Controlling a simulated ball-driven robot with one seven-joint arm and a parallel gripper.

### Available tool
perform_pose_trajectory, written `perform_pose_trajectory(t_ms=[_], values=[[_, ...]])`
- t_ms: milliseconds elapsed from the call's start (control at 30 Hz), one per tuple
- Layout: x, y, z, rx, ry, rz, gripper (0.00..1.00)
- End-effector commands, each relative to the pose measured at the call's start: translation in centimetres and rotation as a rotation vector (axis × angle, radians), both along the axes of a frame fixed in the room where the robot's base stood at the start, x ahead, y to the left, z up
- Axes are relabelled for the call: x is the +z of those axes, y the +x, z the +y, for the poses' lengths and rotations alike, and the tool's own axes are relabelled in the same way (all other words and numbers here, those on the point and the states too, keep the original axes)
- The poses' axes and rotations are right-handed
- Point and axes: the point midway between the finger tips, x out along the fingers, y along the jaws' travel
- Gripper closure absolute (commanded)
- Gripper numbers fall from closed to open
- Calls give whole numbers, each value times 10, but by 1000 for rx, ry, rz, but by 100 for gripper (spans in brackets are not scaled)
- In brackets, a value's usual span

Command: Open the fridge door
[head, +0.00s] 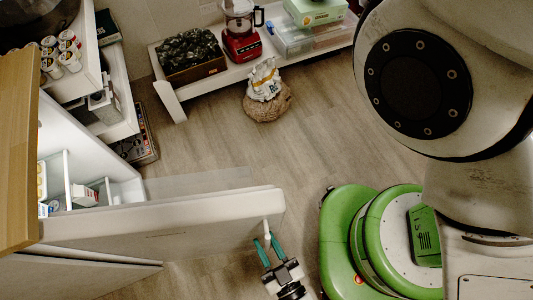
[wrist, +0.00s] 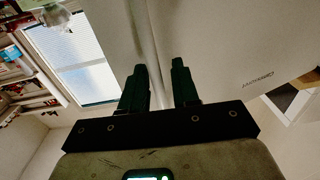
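The white fridge door (head: 175,222) stands swung open in the head view, with its top edge running left to right. The fridge interior (head: 100,172) shows at the left. A pale handle (head: 267,228) is on the door's near face close to its free end. My gripper (head: 266,242) is at this handle, with its teal fingers parted on either side of it. In the wrist view the fingers (wrist: 159,70) are apart, in front of the door's face (wrist: 215,50), and the handle (wrist: 150,48) runs up between them. I see no clear grip on it.
A wooden top (head: 18,150) is at the far left. A low white shelf (head: 205,75) with a red appliance (head: 240,42) is at the back. A woven basket (head: 267,102) stands on the floor. My green base is at the right. Open floor (head: 205,140) lies behind the door.

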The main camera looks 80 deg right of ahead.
Motion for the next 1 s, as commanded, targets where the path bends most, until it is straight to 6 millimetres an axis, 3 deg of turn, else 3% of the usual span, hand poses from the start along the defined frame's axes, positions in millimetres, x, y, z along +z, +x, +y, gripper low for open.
perform_pose_trajectory(t_ms=[600, 1000], values=[[-2, -50, 83, 2, 2, 0, 70], [0, -55, 91, 2, 0, -1, 70]])
